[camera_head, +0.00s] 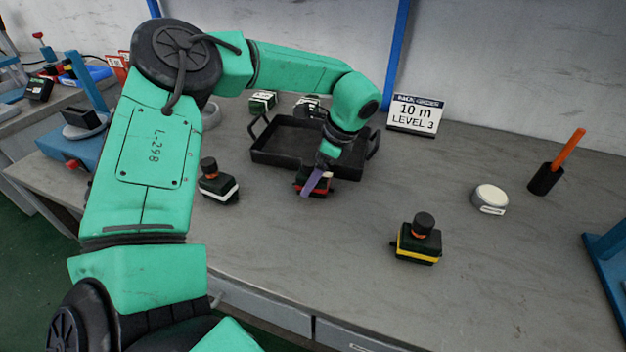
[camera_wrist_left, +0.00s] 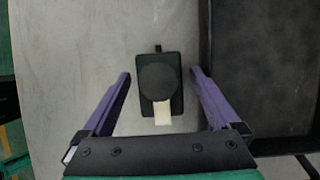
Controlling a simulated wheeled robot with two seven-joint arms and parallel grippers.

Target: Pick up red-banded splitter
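The red-banded splitter (camera_head: 327,189) stands on the bench just in front of the black tray; my left gripper partly hides it in the head view. In the left wrist view the splitter (camera_wrist_left: 160,88) is seen from above, a dark block with a round black top and a pale tab. My left gripper (camera_head: 318,182) points down over it, its purple fingers open. In the wrist view the fingers (camera_wrist_left: 161,78) are on either side of the splitter, with a gap on both sides. My right gripper is not in view.
The black tray (camera_head: 270,157) lies behind, close to my gripper. A white-banded splitter (camera_head: 219,187) stands to the left, a yellow-banded one (camera_head: 418,244) to the front right. A sign (camera_head: 414,114), a white puck (camera_head: 490,197) and a black holder (camera_head: 546,180) stand further right.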

